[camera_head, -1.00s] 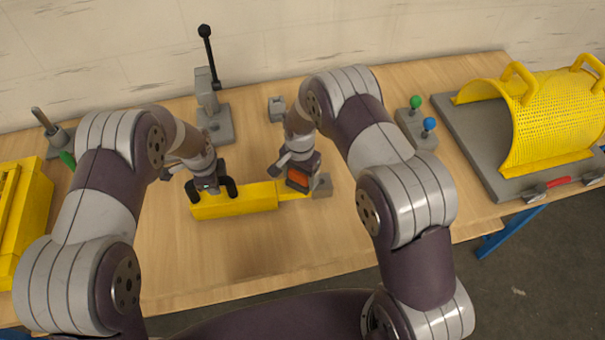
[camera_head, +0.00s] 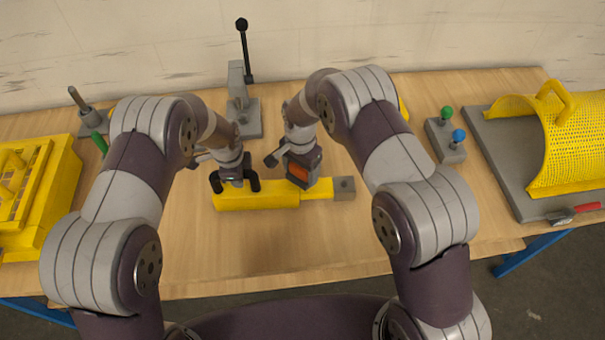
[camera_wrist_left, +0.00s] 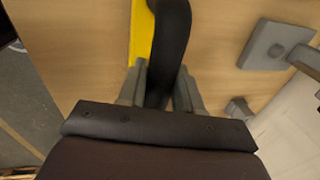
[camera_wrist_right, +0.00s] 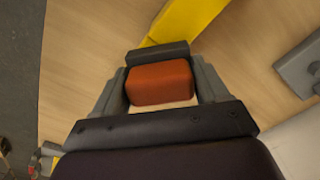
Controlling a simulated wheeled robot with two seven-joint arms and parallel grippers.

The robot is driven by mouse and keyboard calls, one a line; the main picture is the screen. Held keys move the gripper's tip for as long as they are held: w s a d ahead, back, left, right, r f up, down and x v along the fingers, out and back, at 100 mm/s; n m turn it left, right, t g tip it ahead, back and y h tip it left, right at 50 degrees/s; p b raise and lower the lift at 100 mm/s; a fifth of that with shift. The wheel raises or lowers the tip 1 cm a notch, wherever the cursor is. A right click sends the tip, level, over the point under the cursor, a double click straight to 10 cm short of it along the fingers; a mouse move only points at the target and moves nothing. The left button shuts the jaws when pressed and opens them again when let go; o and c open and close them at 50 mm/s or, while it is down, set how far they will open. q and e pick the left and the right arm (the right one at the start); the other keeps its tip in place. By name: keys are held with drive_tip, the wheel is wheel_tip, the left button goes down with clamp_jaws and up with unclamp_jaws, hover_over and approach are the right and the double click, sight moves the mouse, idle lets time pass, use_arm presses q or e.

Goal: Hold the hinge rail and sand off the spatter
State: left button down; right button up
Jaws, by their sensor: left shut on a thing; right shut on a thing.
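The yellow hinge rail (camera_head: 256,201) lies on the bench, with a thinner yellow section at its right. My left gripper (camera_head: 234,176) is shut on the black handle on the rail's left part; the handle (camera_wrist_left: 168,45) also shows between the fingers in the left wrist view. My right gripper (camera_head: 302,168) is shut on an orange and black sanding block (camera_wrist_right: 160,83). The block is over the rail near where the thick and thin sections meet; I cannot tell whether it touches. I cannot make out any spatter.
A grey block (camera_head: 344,188) is at the rail's right end. A lever stand (camera_head: 243,118) stands behind. A grey box with green and blue knobs (camera_head: 446,140) and a yellow mesh guard (camera_head: 570,140) are to the right. A yellow part (camera_head: 50,180) is at the left. The bench front is clear.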

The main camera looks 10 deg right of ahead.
drive_tip(key=shift+r, duration=2.3)
use_arm(q)
drive_tip(key=c, duration=0.7)
unclamp_jaws()
drive_tip(key=shift+r, duration=0.1)
